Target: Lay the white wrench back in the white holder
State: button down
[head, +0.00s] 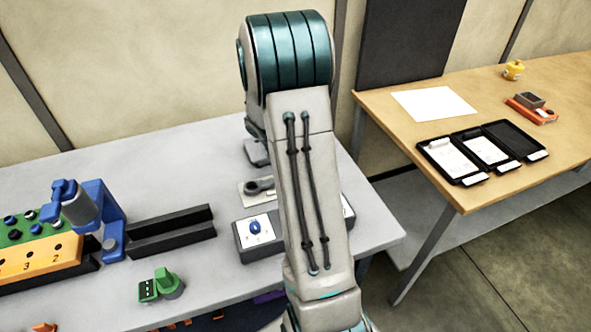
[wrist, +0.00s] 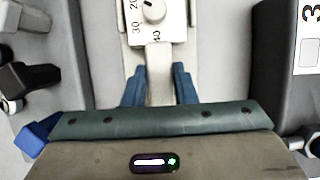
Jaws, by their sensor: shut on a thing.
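In the wrist view, my gripper (wrist: 158,88) has its blue fingers on both sides of a pale narrow bar (wrist: 159,70), shut on it. I take this bar for the white wrench; most of its length is hidden by the gripper body. Its far end meets a white plate (wrist: 178,28) with a round dial and numbers around it. I cannot tell whether bar and plate are one piece. In the head view, my arm hides the gripper and the wrench. I cannot make out the white holder for certain in either view.
In the wrist view, a dark block (wrist: 268,70) stands close on the right and black knobs (wrist: 22,80) on the left. In the head view, the grey table (head: 100,180) carries a black rail (head: 170,232), a blue clamp (head: 98,215) and a green dial piece (head: 160,286).

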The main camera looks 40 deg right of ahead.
jog(key=shift+f, duration=0.45)
jog(key=c, duration=1.1)
grip_release()
jog(key=v, duration=1.4)
jog(key=shift+f, duration=0.1)
